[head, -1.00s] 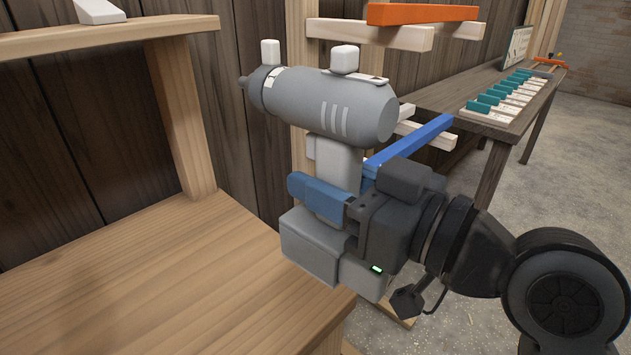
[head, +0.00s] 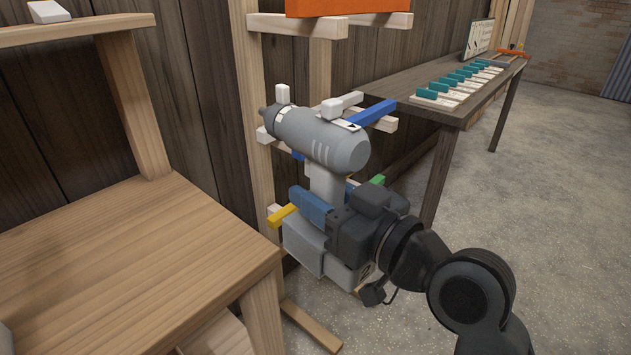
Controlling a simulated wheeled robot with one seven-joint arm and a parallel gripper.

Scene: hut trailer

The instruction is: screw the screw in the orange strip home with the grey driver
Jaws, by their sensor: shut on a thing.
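The grey driver (head: 318,138) is in the middle of the head view, its body raised and its nose pointing left toward the wooden wall. My gripper (head: 325,203) is shut on the driver's handle, with a blue finger on its near side. The orange strip (head: 345,8) lies on the rack's top arms, cut off by the upper edge of the picture. The driver is below the strip and apart from it. No screw can be made out in the strip, and the driver's tip is small in the picture.
The wooden rack (head: 258,100) also holds a blue strip (head: 372,112) and a yellow strip (head: 281,215) lower down, close around the driver. A wooden bench (head: 110,270) fills the left. A dark table (head: 400,88) with teal-and-white pieces (head: 460,82) stands behind right. The right floor is clear.

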